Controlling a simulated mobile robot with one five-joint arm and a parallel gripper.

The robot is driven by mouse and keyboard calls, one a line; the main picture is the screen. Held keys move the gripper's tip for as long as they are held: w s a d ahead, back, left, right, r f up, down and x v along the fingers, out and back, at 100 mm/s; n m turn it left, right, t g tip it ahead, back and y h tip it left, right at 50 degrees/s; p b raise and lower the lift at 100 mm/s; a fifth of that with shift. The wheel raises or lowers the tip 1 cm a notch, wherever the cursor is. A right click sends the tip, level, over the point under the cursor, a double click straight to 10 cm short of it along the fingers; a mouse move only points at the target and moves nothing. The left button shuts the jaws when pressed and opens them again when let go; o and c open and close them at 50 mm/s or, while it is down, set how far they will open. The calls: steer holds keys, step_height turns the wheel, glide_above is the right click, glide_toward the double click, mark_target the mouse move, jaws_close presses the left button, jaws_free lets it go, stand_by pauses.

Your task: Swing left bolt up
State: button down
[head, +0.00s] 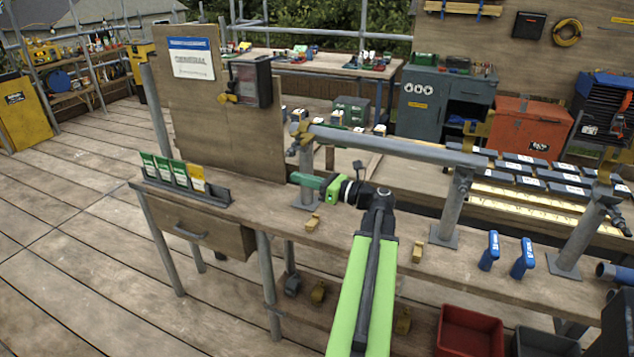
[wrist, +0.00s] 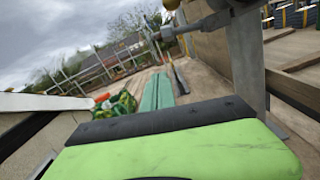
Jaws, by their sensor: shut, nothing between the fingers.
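The left bolt (head: 293,147) hangs at the brass left clamp (head: 299,130), at the left end of the grey tube (head: 395,146). It is small and dark here, and its exact tilt is hard to tell. In the wrist view a bolt-like rod (wrist: 166,33) sticks out leftward near the top, beside the grey post. My gripper (head: 298,180) points left, below the clamp and just in front of the left post, with green fingers together. It appears shut and holds nothing. I cannot see contact with the bolt.
A plywood board (head: 228,125) stands behind on the left. A card rack (head: 185,190) sits at the bench's left end. More posts carry the tube and clamps to the right.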

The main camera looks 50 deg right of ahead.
mark_target(293, 151)
steer(key=w+r+p, duration=0.1)
steer(key=r+p, duration=0.1)
steer(key=w+r+p, duration=0.1)
steer(key=r+p, duration=0.1)
steer(key=shift+w+d, duration=0.1)
